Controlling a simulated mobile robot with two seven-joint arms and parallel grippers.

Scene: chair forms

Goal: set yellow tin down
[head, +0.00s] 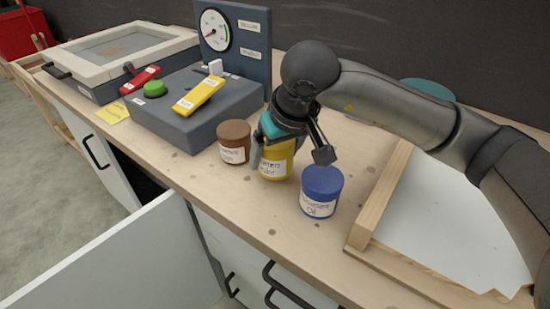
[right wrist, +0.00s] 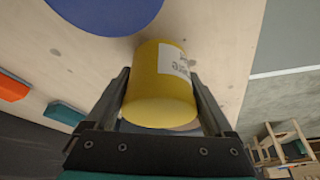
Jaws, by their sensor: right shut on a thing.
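The yellow tin (head: 276,164) with a white label is upright at the bench top, between a brown tin (head: 234,141) and a blue tin (head: 321,191). My right gripper (head: 290,158) comes down over it from above and is shut on it. In the right wrist view the yellow tin (right wrist: 160,90) sits between the two fingers (right wrist: 162,98). I cannot tell whether its base touches the wood. My left gripper is not in view.
The wooden bench top (head: 255,204) is bare in front of the tins. A grey control box (head: 205,115) with a gauge stands left behind them. A wood-edged white tray (head: 450,225) lies to the right. An open white door (head: 120,260) juts out below the bench.

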